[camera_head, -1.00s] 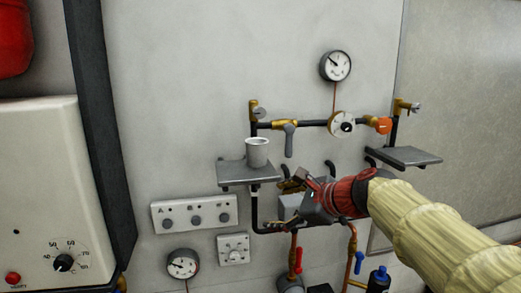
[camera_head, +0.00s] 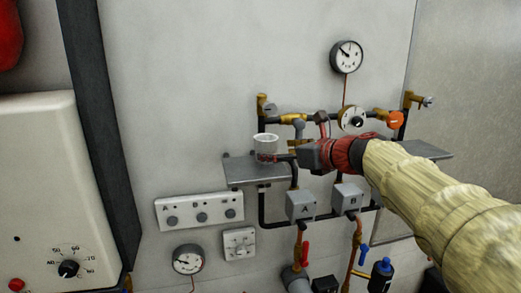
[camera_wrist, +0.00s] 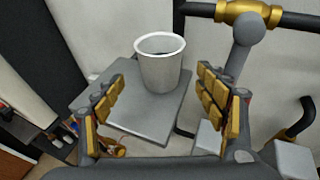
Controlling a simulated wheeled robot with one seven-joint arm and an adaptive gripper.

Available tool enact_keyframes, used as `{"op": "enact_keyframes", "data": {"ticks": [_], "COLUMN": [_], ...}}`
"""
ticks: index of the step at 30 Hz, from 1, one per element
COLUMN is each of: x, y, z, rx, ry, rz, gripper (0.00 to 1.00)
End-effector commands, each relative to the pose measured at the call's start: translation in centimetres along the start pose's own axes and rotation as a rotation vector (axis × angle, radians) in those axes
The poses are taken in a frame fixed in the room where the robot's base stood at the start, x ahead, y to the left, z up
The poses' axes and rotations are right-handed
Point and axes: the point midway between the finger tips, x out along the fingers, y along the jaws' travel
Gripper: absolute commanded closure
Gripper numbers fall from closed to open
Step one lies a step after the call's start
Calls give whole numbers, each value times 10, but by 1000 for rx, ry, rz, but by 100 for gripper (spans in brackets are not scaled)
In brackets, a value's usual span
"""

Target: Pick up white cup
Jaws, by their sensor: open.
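The white cup (camera_head: 265,144) stands upright on a small grey metal shelf (camera_head: 250,177) fixed to the wall. In the wrist view the cup (camera_wrist: 161,68) stands on the shelf (camera_wrist: 130,118), ahead of my fingers. My gripper (camera_wrist: 163,103) is open, with one gold-padded finger on each side and the cup just beyond, roughly between their tips. In the head view my gripper (camera_head: 278,157) reaches in from the right, and its fingers overlap the cup's lower part. I cannot tell whether a finger touches the cup.
A black pipe with a brass fitting (camera_wrist: 248,12) and a grey lever handle (camera_wrist: 244,40) is close right of the cup. A second shelf (camera_head: 425,150) is at the right.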

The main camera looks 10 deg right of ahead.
Motion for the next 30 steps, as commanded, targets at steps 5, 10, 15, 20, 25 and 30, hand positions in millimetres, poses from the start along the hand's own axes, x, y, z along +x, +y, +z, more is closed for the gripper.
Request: {"op": "enact_keyframes", "data": {"ticks": [5,10,15,20,25,30], "x": [18,30,54,70,70,70], "y": [1,0,-1,-1,-1,-1], "z": [3,6,13,12,12,12], "rx": [-3,-3,-3,-4,-5,-5], "ry": [-1,1,2,1,0,0], "rz": [1,3,3,2,0,0], "gripper": [28,28,28,28,28,36]}}
